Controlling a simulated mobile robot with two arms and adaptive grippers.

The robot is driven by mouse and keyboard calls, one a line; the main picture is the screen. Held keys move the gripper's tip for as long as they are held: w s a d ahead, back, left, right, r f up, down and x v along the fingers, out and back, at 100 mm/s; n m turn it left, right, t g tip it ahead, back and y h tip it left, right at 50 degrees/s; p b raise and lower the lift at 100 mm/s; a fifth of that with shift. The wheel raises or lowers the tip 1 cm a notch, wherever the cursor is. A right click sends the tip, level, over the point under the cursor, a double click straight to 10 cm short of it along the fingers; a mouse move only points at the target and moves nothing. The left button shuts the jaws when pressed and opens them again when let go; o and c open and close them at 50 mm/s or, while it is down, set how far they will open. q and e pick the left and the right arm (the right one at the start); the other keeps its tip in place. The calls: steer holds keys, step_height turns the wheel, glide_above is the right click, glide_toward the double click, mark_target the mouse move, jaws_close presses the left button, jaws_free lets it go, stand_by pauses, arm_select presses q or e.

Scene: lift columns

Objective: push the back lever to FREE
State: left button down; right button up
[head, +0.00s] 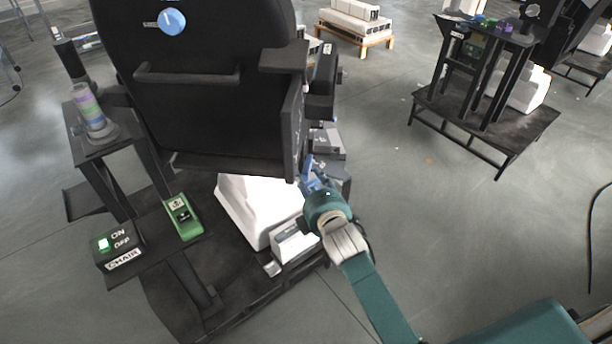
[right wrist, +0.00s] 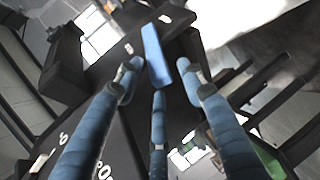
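A blue lever (right wrist: 154,56) shows in the right wrist view against a dark panel of the black chair (head: 215,120). My right gripper (head: 313,172) is at the lower right side of the chair in the head view. In the right wrist view its blue fingers (right wrist: 157,77) are spread apart with nothing between the tips. The lever lies just beyond the fingertips; I cannot tell whether they touch it. Pale letters on the dark panel are only partly visible, and I cannot read FREE. In the head view the lever cannot be told apart from the blue fingers. My left gripper is not in view.
A box marked ON, OFF and CHAIR (head: 118,247) with a lit green switch stands at the lower left. A green box (head: 181,217) is beside it. A white block (head: 247,208) lies under the chair. Open floor (head: 480,220) is to the right.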

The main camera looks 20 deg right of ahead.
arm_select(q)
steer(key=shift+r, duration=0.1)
arm_select(e)
steer(key=shift+x, duration=1.05)
